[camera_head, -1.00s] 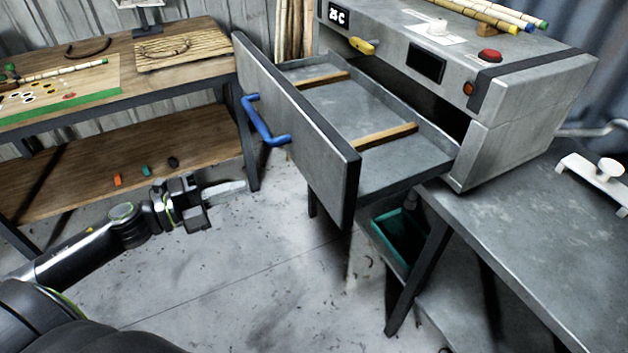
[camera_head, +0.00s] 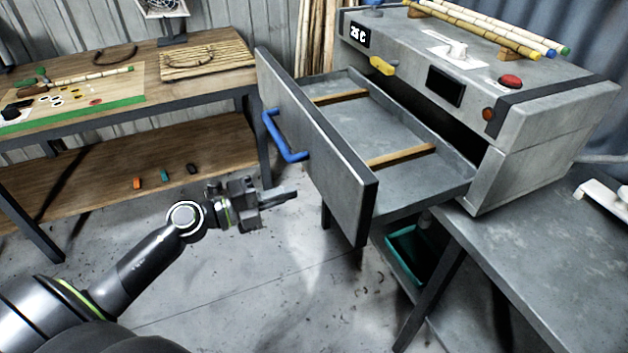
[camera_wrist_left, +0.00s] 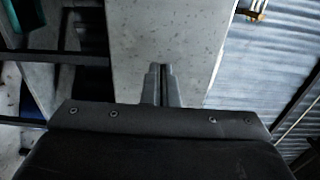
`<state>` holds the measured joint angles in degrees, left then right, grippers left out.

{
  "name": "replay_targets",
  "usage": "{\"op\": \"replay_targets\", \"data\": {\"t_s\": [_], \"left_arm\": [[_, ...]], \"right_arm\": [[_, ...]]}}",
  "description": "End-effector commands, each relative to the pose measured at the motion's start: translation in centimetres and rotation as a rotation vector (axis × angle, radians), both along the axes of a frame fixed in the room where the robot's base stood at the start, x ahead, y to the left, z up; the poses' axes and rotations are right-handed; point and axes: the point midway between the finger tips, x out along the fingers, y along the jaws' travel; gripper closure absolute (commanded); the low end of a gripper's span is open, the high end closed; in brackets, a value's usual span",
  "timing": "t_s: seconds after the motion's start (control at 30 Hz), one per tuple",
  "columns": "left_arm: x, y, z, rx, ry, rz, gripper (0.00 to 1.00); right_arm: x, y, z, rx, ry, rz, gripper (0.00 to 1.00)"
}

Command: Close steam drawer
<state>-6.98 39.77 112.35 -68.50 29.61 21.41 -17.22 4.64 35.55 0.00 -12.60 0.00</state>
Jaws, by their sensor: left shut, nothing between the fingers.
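The grey steam drawer (camera_head: 365,135) is pulled far out of the steam box (camera_head: 470,95) in the head view. Its front panel (camera_head: 318,140) carries a blue handle (camera_head: 284,138). Two wooden strips lie across the drawer, and I see nothing else in it. My left gripper (camera_head: 294,193) is shut and empty, below and in front of the panel, apart from the handle. The left wrist view shows the shut fingers (camera_wrist_left: 163,85) in front of a grey speckled surface, likely the panel. My right gripper is not in view.
A wooden workbench (camera_head: 195,90) with a lower shelf stands at the left. A grey table (camera_head: 540,250) carries the steam box, with a teal bin (camera_head: 405,252) below. Bamboo poles (camera_head: 490,28) lie on top of the box. The floor before the drawer is clear.

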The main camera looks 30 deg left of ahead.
Motion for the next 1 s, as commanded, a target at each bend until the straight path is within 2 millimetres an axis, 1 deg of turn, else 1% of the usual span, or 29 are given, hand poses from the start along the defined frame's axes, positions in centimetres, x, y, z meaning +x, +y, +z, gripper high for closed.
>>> {"op": "replay_targets", "data": {"t_s": [0.03, 0.3, 0.5, 0.67, 1.0], "left_arm": [[0.6, -0.5, 0.4, -0.005, -0.001, 0.001, 1.00], [3.4, -2.9, 0.3, -0.005, -0.001, 0.001, 1.00], [4.8, -4.1, 0.1, -0.003, 0.000, 0.001, 1.00], [5.1, -4.4, 0.0, -0.001, 0.000, 0.001, 1.00], [5.2, -4.5, 0.0, -0.001, 0.000, 0.001, 1.00]], "right_arm": [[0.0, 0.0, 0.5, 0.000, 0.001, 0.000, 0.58], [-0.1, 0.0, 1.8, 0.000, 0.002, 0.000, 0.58], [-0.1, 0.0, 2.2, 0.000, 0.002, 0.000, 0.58], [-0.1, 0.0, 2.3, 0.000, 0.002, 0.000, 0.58], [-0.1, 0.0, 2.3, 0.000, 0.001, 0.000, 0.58]]}}
